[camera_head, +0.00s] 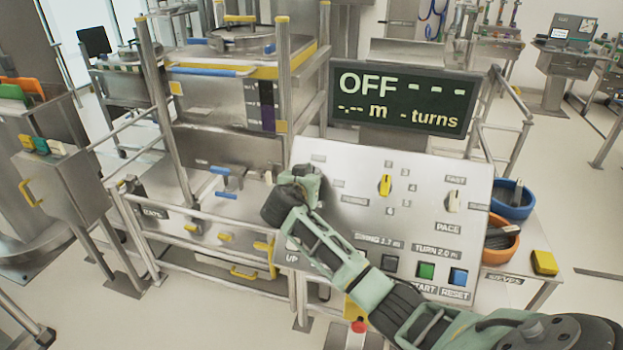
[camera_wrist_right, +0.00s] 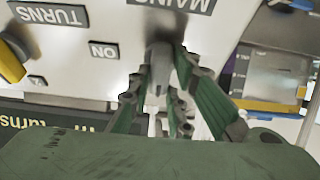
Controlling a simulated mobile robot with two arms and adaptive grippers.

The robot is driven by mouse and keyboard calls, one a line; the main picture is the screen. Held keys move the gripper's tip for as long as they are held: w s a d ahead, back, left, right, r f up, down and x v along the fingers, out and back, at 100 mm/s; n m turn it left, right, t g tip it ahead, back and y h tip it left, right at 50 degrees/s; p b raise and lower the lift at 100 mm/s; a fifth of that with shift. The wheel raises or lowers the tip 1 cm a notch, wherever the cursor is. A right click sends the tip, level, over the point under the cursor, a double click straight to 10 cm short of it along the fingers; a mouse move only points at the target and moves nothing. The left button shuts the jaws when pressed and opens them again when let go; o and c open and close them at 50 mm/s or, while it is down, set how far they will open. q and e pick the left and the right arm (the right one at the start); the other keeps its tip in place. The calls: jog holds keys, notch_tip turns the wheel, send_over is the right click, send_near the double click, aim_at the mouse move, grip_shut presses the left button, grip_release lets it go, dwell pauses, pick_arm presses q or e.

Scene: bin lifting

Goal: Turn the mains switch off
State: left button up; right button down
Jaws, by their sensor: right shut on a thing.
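The mains switch (camera_wrist_right: 160,56) is a grey knob under the upside-down MAINS label in the right wrist view. The ON label shows beside it. My right gripper (camera_wrist_right: 163,92) is shut on this knob. In the head view my right gripper (camera_head: 303,182) is at the upper left of the sloped control panel (camera_head: 340,228) and hides the switch. The display (camera_head: 402,97) above the panel reads OFF, with dashes for metres and turns. The switch's exact angle is hard to tell. My left gripper is not in view.
The panel also carries a yellow TURNS knob (camera_head: 385,185), a white PACE knob (camera_head: 453,201), a green START button (camera_head: 426,271) and a blue RESET button (camera_head: 458,277). Blue (camera_head: 513,199) and orange (camera_head: 501,240) bowls stand at its right. A metal frame (camera_head: 185,120) stands at the left.

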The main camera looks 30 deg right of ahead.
jog(key=c, duration=1.6)
grip_release()
jog(key=v, duration=1.2)
jog(key=shift+f, duration=0.1)
